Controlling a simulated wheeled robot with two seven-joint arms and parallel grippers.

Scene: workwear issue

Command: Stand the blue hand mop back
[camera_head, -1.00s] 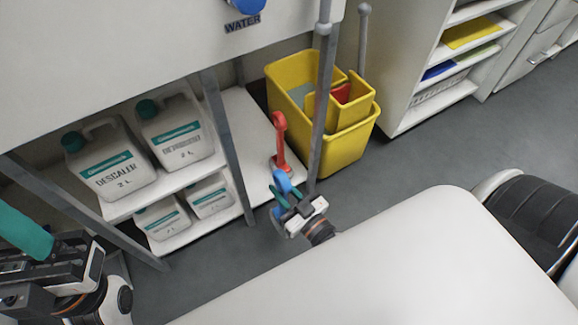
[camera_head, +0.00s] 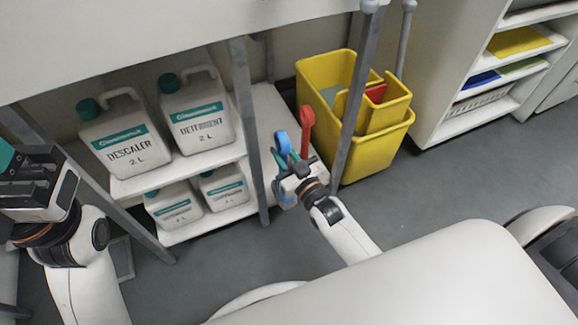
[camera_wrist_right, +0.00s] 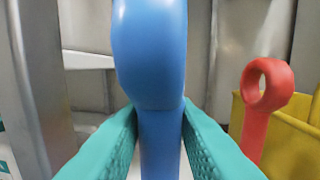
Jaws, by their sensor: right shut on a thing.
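The blue hand mop (camera_head: 282,141) is upright in my right gripper (camera_head: 291,163), near the right end of the low shelf under the worktop. In the right wrist view, the teal fingers are shut on the blue handle (camera_wrist_right: 150,52), just below its thick upper part. Some blue (camera_head: 284,192) shows below the gripper in the head view; whether it touches the shelf or floor I cannot tell. A red hand mop (camera_head: 307,124) stands just behind and to the right, apart from the blue one. My left gripper (camera_head: 6,158) is at the left edge, its fingers mostly cut off.
A yellow mop bucket (camera_head: 376,152) stands on the floor right of the red handle. A grey post (camera_head: 352,105) rises close to my right gripper, and another table leg (camera_head: 249,125) stands left of it. White jugs (camera_head: 123,142) fill the shelf (camera_head: 150,181) to the left.

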